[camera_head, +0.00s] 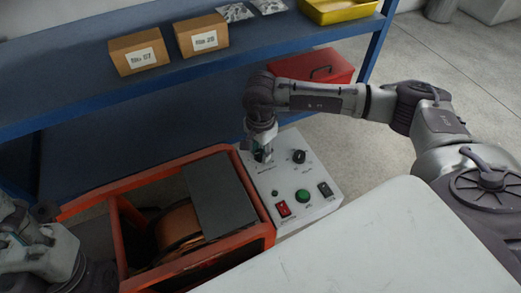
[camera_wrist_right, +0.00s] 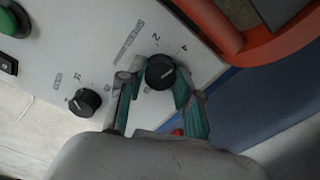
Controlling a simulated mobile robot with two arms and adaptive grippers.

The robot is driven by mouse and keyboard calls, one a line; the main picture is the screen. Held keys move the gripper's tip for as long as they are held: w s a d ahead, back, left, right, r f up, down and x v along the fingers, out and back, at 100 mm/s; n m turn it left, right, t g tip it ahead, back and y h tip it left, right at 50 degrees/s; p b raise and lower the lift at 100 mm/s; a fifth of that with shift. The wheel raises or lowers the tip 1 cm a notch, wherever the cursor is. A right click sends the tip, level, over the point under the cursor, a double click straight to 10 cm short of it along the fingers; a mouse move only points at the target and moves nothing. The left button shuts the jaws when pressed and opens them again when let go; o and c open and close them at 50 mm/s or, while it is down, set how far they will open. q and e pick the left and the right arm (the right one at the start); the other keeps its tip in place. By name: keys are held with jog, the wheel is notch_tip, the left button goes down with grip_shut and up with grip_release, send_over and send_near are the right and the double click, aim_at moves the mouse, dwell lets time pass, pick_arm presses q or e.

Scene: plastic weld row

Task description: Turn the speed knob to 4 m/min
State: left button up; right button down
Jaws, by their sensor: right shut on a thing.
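The white control box (camera_head: 286,179) stands beside the orange-red frame. My right gripper (camera_head: 262,154) reaches down onto its far left part. In the right wrist view, the black speed knob (camera_wrist_right: 160,72) sits between the green-padded fingers of my right gripper (camera_wrist_right: 155,88), which is shut on it. The knob has a pale pointer line; the digits 2 and 4 are printed beside it. I cannot read the exact setting. In the head view the gripper hides most of this knob. Part of my left arm shows at the lower left; its gripper is not visible.
A second black knob (camera_head: 298,156) is on the same panel, with a red switch (camera_head: 283,208), a green button (camera_head: 303,196) and a black switch (camera_head: 325,189). The orange-red frame (camera_head: 268,240) holds a copper-coloured reel. A blue shelf (camera_head: 90,92) with boxes stands behind.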

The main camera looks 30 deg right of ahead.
aim_at(261, 153)
jog(key=shift+r+n, duration=0.1)
jog(key=shift+n, duration=0.2)
dwell(0.4)
jog(key=c, duration=0.8)
grip_release()
notch_tip(261, 153, up, 12)
jog(key=shift+f, duration=0.1)
